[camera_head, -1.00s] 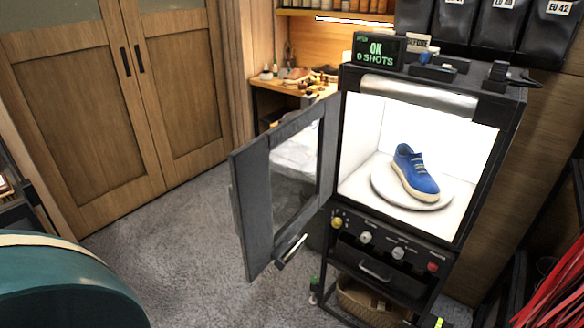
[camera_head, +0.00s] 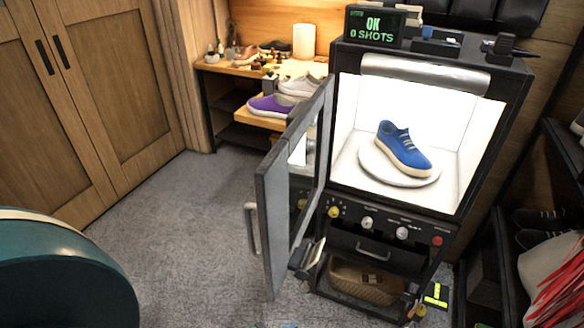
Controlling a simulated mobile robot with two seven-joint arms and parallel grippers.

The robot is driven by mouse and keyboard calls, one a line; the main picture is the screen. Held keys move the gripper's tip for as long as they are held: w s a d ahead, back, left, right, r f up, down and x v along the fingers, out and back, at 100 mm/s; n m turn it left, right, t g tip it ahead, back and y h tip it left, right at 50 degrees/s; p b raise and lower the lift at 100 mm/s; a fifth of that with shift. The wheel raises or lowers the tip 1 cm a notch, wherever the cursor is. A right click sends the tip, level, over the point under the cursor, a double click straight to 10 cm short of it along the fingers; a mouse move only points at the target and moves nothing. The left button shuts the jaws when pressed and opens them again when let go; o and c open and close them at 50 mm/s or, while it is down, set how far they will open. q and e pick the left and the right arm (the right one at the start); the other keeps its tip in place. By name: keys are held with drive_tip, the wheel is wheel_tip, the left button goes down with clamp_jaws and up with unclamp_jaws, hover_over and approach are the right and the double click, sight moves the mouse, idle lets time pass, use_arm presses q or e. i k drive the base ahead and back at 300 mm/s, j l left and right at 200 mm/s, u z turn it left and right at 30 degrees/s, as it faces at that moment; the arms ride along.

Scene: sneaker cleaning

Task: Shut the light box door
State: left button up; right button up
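The light box (camera_head: 432,218) stands right of centre, its bright white inside facing me. Its dark framed door (camera_head: 268,215) hangs wide open on the left side of the box, seen nearly edge-on and sticking out towards me. A metal handle (camera_head: 252,228) stands out from the left, outer face of the door near its free edge. A blue sneaker (camera_head: 402,150) sits on the round white turntable (camera_head: 375,171) inside the box, clear of the doorway. Neither of my grippers is in view.
A display reading OK, 0 SHOTS (camera_head: 374,27) sits on the box. Knobs (camera_head: 367,223) and a drawer (camera_head: 376,249) are below the opening, with a basket (camera_head: 365,280) underneath. A shoe bench (camera_head: 225,68) stands behind. The carpet (camera_head: 180,230) left of the door is clear.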

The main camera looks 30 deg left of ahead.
sight(282, 254)
drive_tip(key=k+j+z, duration=0.1)
drive_tip(key=j+z, duration=0.2)
drive_tip(key=j, duration=0.65)
drive_tip(key=i+j, duration=0.1)
drive_tip(key=j, duration=0.4)
drive_tip(key=i+j, duration=0.1)
drive_tip(key=j, duration=0.35)
drive_tip(key=z, duration=0.05)
